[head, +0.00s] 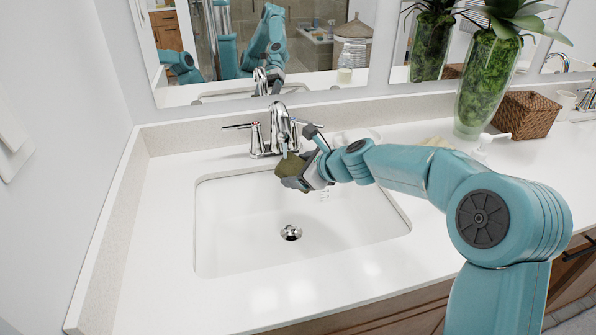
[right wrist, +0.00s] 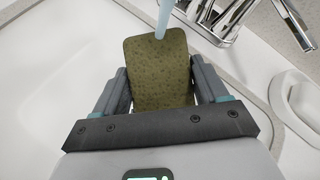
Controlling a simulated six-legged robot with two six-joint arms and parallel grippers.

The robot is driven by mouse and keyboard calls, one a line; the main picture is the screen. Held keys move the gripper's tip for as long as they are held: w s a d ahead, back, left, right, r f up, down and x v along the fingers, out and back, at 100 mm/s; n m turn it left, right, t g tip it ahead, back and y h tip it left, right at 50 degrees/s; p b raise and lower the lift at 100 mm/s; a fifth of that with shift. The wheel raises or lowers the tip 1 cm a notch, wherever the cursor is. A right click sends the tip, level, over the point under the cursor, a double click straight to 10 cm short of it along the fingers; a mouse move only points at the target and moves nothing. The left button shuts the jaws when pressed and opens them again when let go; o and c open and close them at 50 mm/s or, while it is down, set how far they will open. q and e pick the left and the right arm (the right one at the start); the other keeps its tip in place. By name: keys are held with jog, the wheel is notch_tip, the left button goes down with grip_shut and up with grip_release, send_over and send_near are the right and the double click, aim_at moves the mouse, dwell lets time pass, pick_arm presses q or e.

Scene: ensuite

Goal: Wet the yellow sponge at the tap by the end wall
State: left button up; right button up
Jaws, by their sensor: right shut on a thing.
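The sponge (head: 290,166) is a dull olive yellow, darker along its surface. My right gripper (head: 305,176) is shut on it and holds it over the back of the sink, beneath the spout of the chrome tap (head: 281,128) by the end wall. In the right wrist view the sponge (right wrist: 160,70) sits between the two fingers. A pale blue stream of water (right wrist: 165,14) comes down onto its far edge, and the tap (right wrist: 226,18) stands at the upper right. My left gripper is not directly in view.
The white sink (head: 240,225) is empty around its drain (head: 291,232). A low white dish (right wrist: 298,105) lies right of the tap. The left counter is clear.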

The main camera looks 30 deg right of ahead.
jog(key=s+a+b, duration=0.1)
jog(key=s+b, duration=0.2)
jog(key=s, duration=0.4)
jog(key=shift+s+a, duration=0.25)
jog(key=shift+s, duration=0.15)
dwell(1.1)
jog(key=a+p+v, duration=0.1)
jog(key=p+v, duration=0.2)
jog(key=v, duration=0.3)
jog(key=shift+a+r, duration=0.3)
jog(key=shift+a, duration=0.25)
